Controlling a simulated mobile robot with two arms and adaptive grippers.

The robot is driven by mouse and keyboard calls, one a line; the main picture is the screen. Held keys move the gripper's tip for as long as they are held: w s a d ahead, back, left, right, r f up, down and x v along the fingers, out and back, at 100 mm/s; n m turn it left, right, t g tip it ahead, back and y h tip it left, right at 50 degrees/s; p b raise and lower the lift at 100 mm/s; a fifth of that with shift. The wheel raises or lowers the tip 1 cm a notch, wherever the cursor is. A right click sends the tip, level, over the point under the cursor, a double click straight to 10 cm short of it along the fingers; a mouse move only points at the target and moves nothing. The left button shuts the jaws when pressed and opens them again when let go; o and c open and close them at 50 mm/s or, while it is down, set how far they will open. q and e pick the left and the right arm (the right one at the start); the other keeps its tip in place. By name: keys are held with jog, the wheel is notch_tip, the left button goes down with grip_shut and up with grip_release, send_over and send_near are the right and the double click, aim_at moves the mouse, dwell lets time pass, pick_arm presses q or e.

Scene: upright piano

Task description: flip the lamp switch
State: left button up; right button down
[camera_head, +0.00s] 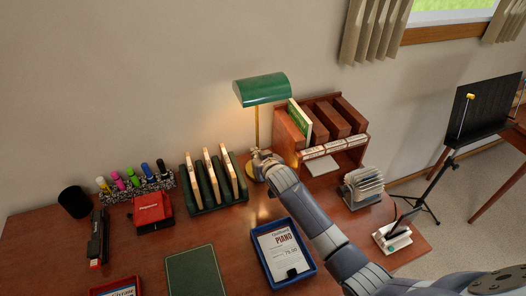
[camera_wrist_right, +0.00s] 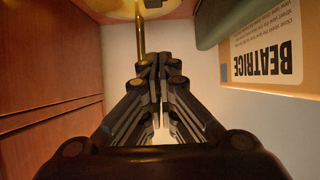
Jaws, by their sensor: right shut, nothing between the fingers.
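The desk lamp has a green shade (camera_head: 262,89) on a thin brass stem (camera_head: 257,125) and stands at the back of the desk; a warm glow shows on the wall beside it. My right gripper (camera_head: 258,156) is low at the stem, in front of the lamp's round brass base. In the right wrist view its fingers (camera_wrist_right: 155,62) are together and empty, with the brass stem (camera_wrist_right: 140,38) just beyond the tips and the base (camera_wrist_right: 110,9) at the top edge. A small pale part (camera_wrist_right: 153,3) shows on the base; I cannot tell whether it is the switch. My left gripper is not in view.
A dark green rack (camera_head: 215,205) with several upright cards stands left of my gripper. A wooden book shelf (camera_head: 325,130) stands close on the right. A card reading BEATRICE (camera_wrist_right: 265,50) is near the fingers.

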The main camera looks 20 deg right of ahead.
jog(key=shift+s+r+b, duration=0.4)
jog(key=shift+s+r, duration=0.1)
jog(key=shift+s, duration=0.05)
jog(key=s+r, duration=0.6)
jog(key=shift+d, duration=0.15)
